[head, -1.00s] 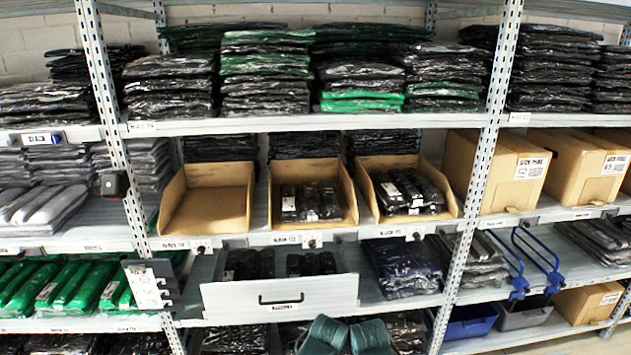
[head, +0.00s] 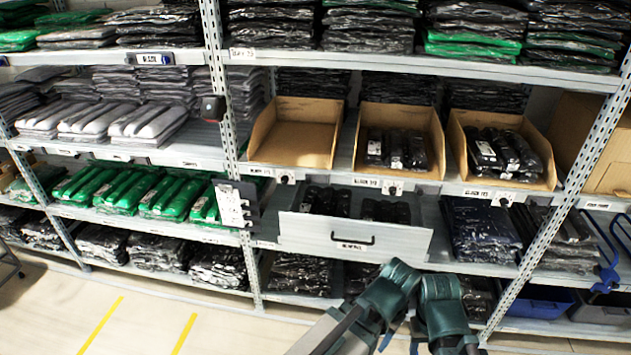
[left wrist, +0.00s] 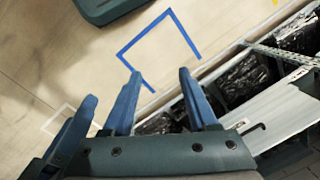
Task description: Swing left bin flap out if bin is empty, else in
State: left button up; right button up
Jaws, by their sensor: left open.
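The left bin (head: 290,150), an open tan cardboard box on the middle shelf, shows a bare floor and looks empty. A small white tag with a dark round knob (head: 287,178) sits on the shelf edge below its right side; whether this is its flap is unclear. My left gripper (left wrist: 160,85) is open and empty, over the floor in the left wrist view. My right arm's teal end (head: 441,300) is low in the head view, beside the left one; its fingers are mostly hidden.
The middle bin (head: 400,115) and right bin (head: 500,128) hold dark packs. A grey drawer (head: 355,238) stands pulled out below. Green packs (head: 140,188) fill the lower left shelf. The floor (head: 140,310) at lower left is clear, with yellow lines.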

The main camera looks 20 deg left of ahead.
pick_arm(q)
jog(key=w+d+f+n+t+h+b, duration=0.2)
jog(key=w+d+f+h+b, duration=0.15)
jog(key=w, duration=0.35)
jog(key=w+a+r+n+t+h+b, duration=0.25)
jog(key=w+t+h, duration=0.2)
jog(key=w, duration=0.45)
jog(key=n+t+y+b, duration=0.8)
jog(key=n+t+y, duration=0.3)
jog(key=n, duration=0.9)
send_near(308, 182)
jog(key=x, duration=1)
jog(key=shift+w, duration=0.3)
jog(key=shift+s, duration=0.1)
grip_shut()
